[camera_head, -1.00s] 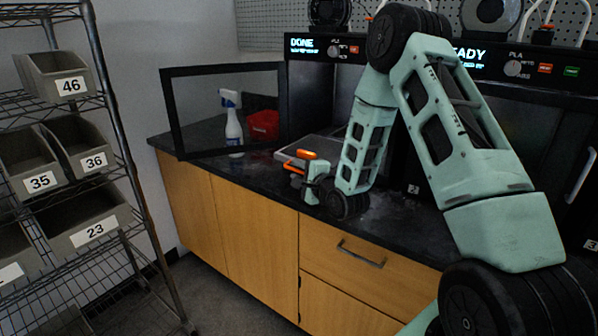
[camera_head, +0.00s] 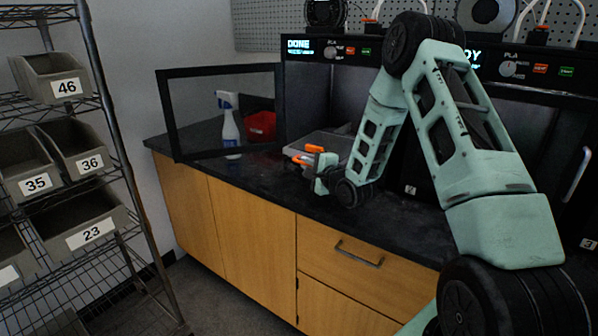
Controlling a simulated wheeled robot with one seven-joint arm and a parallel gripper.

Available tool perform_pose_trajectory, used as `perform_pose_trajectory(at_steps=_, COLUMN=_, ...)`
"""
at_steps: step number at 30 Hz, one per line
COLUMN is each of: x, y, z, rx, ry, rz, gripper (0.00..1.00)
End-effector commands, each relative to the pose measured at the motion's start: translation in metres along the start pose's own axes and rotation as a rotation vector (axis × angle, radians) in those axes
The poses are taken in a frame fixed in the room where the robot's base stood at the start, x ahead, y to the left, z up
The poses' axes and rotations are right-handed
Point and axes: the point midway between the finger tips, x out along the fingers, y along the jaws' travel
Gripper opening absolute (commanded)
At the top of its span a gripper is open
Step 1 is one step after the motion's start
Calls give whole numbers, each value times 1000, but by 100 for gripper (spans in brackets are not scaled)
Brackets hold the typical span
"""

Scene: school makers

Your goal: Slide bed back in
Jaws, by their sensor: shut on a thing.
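The bed is a flat grey plate (camera_head: 322,143) partly out of the open left printer (camera_head: 320,90), whose screen reads DONE. My gripper (camera_head: 303,158), with orange fingertips, is at the front left edge of the bed and is shut on it. The contact itself is small and partly hidden by the gripper. My arm covers part of the printer's opening, so the bed's right side and back are hidden.
The printer's framed door (camera_head: 176,115) stands swung open to the left. Behind it are a spray bottle (camera_head: 230,125) and a red bin (camera_head: 262,127). A second printer (camera_head: 510,110) stands at right. A wire rack with numbered bins (camera_head: 62,150) is at left. The front counter (camera_head: 240,180) is clear.

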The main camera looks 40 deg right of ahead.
Motion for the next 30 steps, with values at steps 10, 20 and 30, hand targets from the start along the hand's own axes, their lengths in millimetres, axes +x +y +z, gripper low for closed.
perform_pose_trajectory(at_steps=10, x=29, y=-18, z=-76, rx=-1, ry=8, rz=-3, gripper=0)
perform_pose_trajectory(at_steps=20, x=44, y=-26, z=-111, rx=0, ry=6, rz=-1, gripper=0)
perform_pose_trajectory(at_steps=30, x=47, y=-27, z=-116, rx=1, ry=5, rz=0, gripper=0)
